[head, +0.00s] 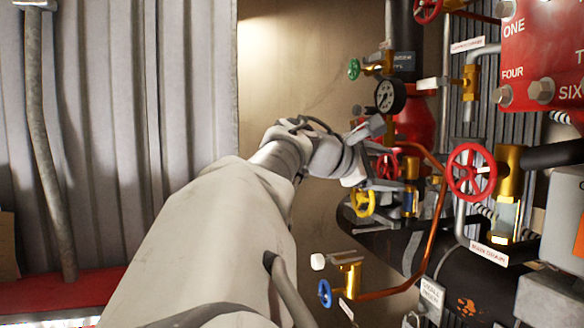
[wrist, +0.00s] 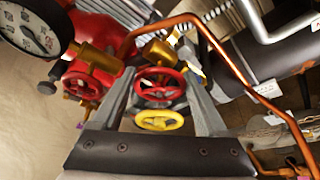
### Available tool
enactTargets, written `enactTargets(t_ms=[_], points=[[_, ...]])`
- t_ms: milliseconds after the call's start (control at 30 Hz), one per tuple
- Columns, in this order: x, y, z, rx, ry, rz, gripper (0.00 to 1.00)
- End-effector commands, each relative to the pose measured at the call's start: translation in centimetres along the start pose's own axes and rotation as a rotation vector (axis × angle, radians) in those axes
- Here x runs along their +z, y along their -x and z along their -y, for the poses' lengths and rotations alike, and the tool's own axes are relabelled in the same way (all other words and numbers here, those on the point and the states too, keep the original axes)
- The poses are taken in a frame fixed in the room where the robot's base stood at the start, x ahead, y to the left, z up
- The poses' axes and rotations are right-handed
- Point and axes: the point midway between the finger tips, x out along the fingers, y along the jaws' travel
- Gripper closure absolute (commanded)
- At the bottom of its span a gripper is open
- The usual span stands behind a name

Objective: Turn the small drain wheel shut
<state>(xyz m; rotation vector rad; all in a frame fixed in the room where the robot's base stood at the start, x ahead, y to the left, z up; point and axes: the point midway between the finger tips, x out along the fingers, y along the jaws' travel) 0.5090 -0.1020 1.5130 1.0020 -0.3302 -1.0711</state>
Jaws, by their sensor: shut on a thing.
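A small red wheel (wrist: 160,88) on a brass valve sits between my gripper's (wrist: 157,80) fingertips in the wrist view, and the fingers are shut on it. In the head view my gripper (head: 396,172) is at the pipework, and this red wheel (head: 388,163) is partly hidden behind it. A yellow wheel (head: 362,204) is just below the fingers; in the wrist view it (wrist: 160,120) shows nearer the gripper's base. No readable label shows whether the held wheel is the drain wheel.
A larger red wheel (head: 471,171) stands right of my gripper. A copper pipe (head: 436,215) curves close by on the right. A gauge (head: 390,96) and green wheel (head: 353,69) are above, a blue wheel (head: 324,293) below. Another red wheel (wrist: 84,82) is beside the left finger.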

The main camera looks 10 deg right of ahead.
Motion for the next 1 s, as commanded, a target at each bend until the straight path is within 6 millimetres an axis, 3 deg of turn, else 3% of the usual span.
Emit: enactTargets(t_ms=[367,1000], points=[[-0.34,-0.05,0.49,0.068,-0.156,0.0,0.8],[-0.49,-0.13,0.83,0.298,-0.708,0.002,0.8]])
